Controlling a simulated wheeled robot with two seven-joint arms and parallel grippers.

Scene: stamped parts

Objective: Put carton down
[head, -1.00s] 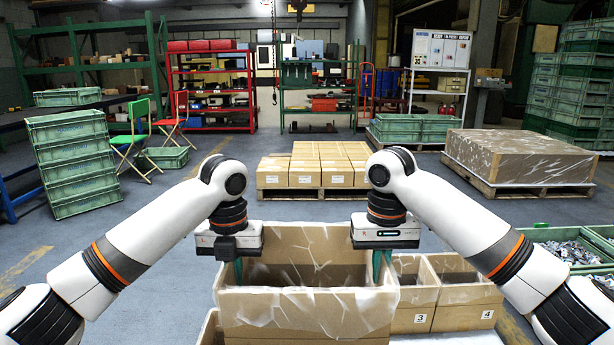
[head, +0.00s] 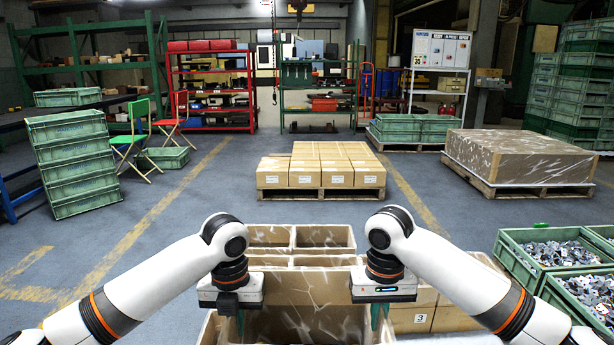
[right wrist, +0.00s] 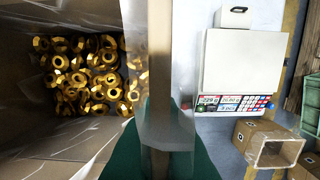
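The carton (head: 308,288) is a large, open brown box with a crinkled clear lining, low in the middle of the head view. Its near side is cut off by the picture edge. My left gripper (head: 238,322) is at its left wall and my right gripper (head: 376,316) at its right wall. In the right wrist view, the green fingers of my right gripper (right wrist: 158,140) clamp the wall from both sides. Brass nuts (right wrist: 85,75) lie inside the carton. The left fingertips are mostly hidden. I cannot see whether the carton's bottom touches anything.
A white scale (right wrist: 240,75) with a keypad stands right of the carton wall in the right wrist view. Open cartons (head: 325,237) stand just beyond the carton, with a numbered one (head: 412,320) at its right. Green crates of metal parts (head: 550,250) stand further right. A loaded pallet (head: 320,193) is beyond.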

